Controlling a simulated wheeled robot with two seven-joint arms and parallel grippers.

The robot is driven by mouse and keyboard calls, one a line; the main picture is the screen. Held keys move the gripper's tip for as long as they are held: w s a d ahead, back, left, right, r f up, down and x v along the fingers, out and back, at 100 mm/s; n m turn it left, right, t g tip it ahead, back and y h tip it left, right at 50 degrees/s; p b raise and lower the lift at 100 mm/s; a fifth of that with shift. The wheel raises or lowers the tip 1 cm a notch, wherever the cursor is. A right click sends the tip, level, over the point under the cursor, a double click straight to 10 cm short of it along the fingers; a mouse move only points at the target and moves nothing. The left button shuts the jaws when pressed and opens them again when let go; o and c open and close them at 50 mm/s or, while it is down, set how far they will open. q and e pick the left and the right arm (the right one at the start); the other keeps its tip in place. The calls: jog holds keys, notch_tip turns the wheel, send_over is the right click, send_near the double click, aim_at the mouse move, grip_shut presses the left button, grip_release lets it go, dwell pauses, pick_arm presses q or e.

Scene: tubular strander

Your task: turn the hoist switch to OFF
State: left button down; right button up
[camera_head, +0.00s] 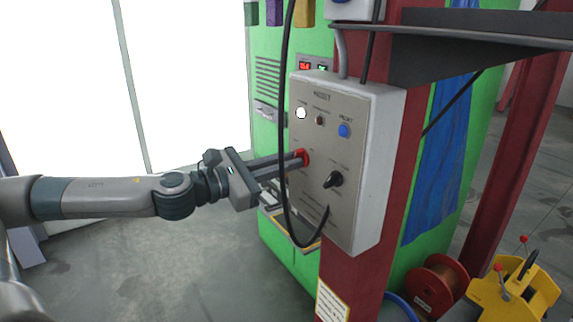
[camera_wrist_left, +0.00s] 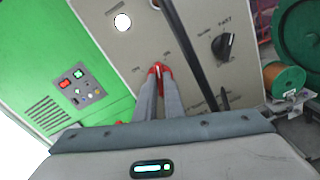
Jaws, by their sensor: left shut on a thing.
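A grey hoist control box (camera_head: 350,215) is mounted on a dark red column, with lettering that seems to read HOIST. My left gripper (camera_head: 296,161) reaches in from the left and is shut on a red switch knob (camera_head: 304,156) on the box's front. In the left wrist view, the fingers (camera_wrist_left: 159,92) meet at the red knob (camera_wrist_left: 158,68), and they partly cover it. My right gripper is not in view.
A black rotary knob (camera_head: 333,179), a blue button (camera_head: 344,131) and a white lamp (camera_head: 301,113) share the panel. A black cable (camera_head: 283,125) hangs in front of the box, close to my left fingers. A green cabinet (camera_head: 265,65) stands behind. Floor at left is clear.

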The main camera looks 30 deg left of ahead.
pick_arm(q)
jog(key=n+b, duration=0.3)
jog(key=n, duration=1)
jog(key=shift+b, duration=0.3)
jog(key=c, duration=1.9)
grip_release()
jog(key=shift+o, duration=0.2)
